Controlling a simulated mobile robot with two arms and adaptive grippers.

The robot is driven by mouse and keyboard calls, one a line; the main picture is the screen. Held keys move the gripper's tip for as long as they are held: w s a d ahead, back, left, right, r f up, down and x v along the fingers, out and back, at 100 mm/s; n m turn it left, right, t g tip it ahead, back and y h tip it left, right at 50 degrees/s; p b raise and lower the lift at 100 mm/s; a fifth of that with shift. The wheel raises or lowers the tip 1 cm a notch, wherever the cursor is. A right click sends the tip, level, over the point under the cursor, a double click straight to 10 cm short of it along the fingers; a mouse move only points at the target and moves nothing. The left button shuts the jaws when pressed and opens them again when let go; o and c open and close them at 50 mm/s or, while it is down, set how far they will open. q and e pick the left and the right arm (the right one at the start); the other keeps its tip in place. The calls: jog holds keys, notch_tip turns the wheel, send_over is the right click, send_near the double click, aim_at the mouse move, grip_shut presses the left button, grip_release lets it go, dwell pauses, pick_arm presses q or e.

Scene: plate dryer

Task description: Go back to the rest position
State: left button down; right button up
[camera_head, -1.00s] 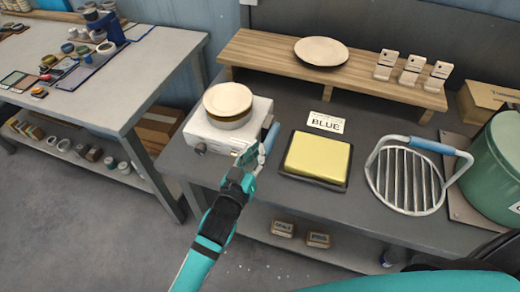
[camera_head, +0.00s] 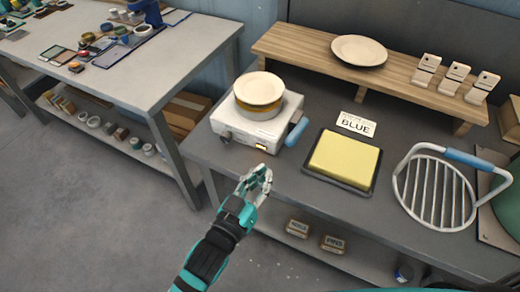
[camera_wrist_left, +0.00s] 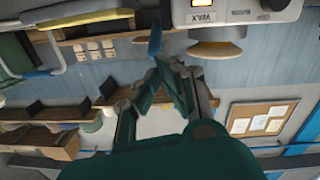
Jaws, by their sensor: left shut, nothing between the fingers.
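My left gripper (camera_head: 258,180) is shut and empty, held in front of the table's front edge, below the white hot plate in the head view. It also shows in the left wrist view (camera_wrist_left: 172,65). The white hot plate (camera_head: 240,131) stands on the dark table (camera_head: 290,190) with a plate (camera_head: 260,88) on top, over a yellowish rim. A blue handle (camera_head: 297,131) sits at the hot plate's right side. The gripper is apart from all of these. My right gripper is not in view.
A yellow block on a black tray (camera_head: 344,162), a BLUE card (camera_head: 356,123) and a round rack with a blue handle (camera_head: 436,190) lie to the right. A wooden shelf (camera_head: 410,85) holds a plate (camera_head: 359,50). Open floor (camera_head: 90,210) lies at left.

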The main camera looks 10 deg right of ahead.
pick_arm(q)
jog(key=s+a+f+g+y, duration=0.15)
jog(key=a+f, duration=0.25)
jog(key=f, duration=0.7)
jog(key=s+a+f+n+g+y, duration=0.1)
jog(key=a+f+g+y, duration=0.3)
jog(key=f, duration=0.7)
jog(key=s+a+f+y, duration=0.15)
jog(key=a+f, duration=0.35)
jog(key=f, duration=0.7)
jog(key=s+a+f+n+g+y, duration=0.1)
jog(key=s+a+f+g+y, duration=0.15)
jog(key=s+a+f, duration=0.8)
jog(key=s+a+f+g, duration=0.2)
jog(key=s+f, duration=0.2)
jog(key=s, duration=0.5)
jog(key=s+a+f+g+y, duration=0.1)
jog(key=s+a+f+g, duration=0.2)
jog(key=s, duration=0.7)
jog(key=shift+f+n, duration=0.4)
jog(key=shift+f, duration=0.45)
